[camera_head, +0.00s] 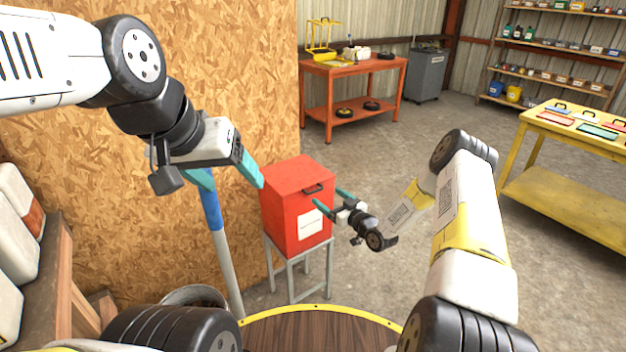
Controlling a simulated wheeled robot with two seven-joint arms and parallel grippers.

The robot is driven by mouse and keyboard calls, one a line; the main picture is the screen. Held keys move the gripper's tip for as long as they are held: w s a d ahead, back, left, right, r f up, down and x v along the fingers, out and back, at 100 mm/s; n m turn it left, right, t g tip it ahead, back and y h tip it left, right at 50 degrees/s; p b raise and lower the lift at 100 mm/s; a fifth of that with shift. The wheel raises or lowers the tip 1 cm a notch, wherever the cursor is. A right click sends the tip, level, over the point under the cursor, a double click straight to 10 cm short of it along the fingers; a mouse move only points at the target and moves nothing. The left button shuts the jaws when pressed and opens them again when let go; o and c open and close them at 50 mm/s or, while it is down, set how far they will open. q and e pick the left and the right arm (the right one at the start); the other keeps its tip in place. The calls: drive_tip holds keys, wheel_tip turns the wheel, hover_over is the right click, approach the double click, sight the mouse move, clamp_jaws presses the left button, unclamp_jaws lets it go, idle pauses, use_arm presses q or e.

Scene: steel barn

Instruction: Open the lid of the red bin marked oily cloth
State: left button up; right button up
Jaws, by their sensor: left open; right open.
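The red bin (283,222) stands on a grey metal stand in the middle of the view. Its flat red lid (300,172) is shut and has a small black handle (313,188) near the front edge. A white label (310,224) is on the bin's front; its writing is too small to read. My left gripper (236,187) is open and empty, at the left of the bin in the picture. My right gripper (331,200) is open, with its teal fingers in front of the bin's right part, just below and right of the handle. I cannot tell whether a finger touches the bin.
A chipboard wall (235,90) rises behind the bin at left. A blue and grey pole (224,250) stands left of the bin, near a bucket (193,296). An orange workbench (350,72) and a yellow table (570,190) stand further off. Open concrete floor lies between them.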

sight(316, 191)
drive_tip(key=x, duration=0.8)
drive_tip(key=shift+s+a+f, duration=0.2)
drive_tip(key=shift+s+f, duration=0.05)
drive_tip(key=shift+f, duration=0.1)
